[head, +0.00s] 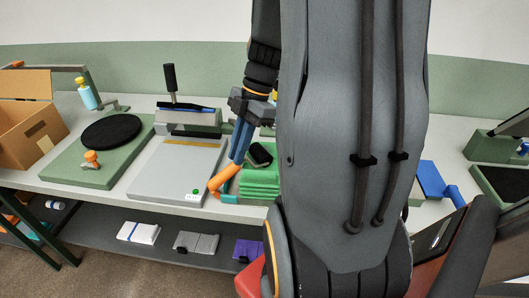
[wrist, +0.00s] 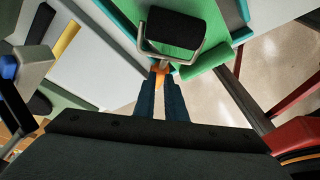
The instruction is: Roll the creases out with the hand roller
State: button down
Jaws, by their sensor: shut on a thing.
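The hand roller has a black drum (head: 261,154), a metal frame and an orange handle (head: 224,178). In the wrist view its drum (wrist: 174,24) sits ahead of my fingers. My gripper (head: 236,154) points down with its blue fingers shut on the orange handle; the fingertips (wrist: 160,80) show in the wrist view too. I cannot tell whether the drum presses on the cloth. My arm hides what lies right of the stack.
Farther left are a green board (head: 75,176) with a black disc, a spray bottle (head: 86,95) and a cardboard box (head: 25,115). Folded pieces (head: 138,233) lie on the lower shelf.

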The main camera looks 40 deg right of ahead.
jog(key=shift+w+a+f, duration=0.15)
jog(key=shift+w+f, duration=0.1)
jog(key=shift+f, duration=0.05)
dwell(0.5)
dwell(0.8)
jog(key=shift+w+d, duration=0.1)
jog(key=shift+d, duration=0.15)
jog(key=shift+r, duration=0.1)
jog(key=shift+w+d+r, duration=0.1)
jog(key=shift+w+d, duration=0.1)
jog(key=shift+d, duration=0.6)
jog(key=shift+s+a+r, duration=0.1)
jog(key=shift+s, duration=0.55)
jog(key=shift+s+a+r, duration=0.1)
jog(key=shift+s, duration=0.5)
jog(key=shift+w+d, duration=0.1)
jog(key=shift+d, duration=0.05)
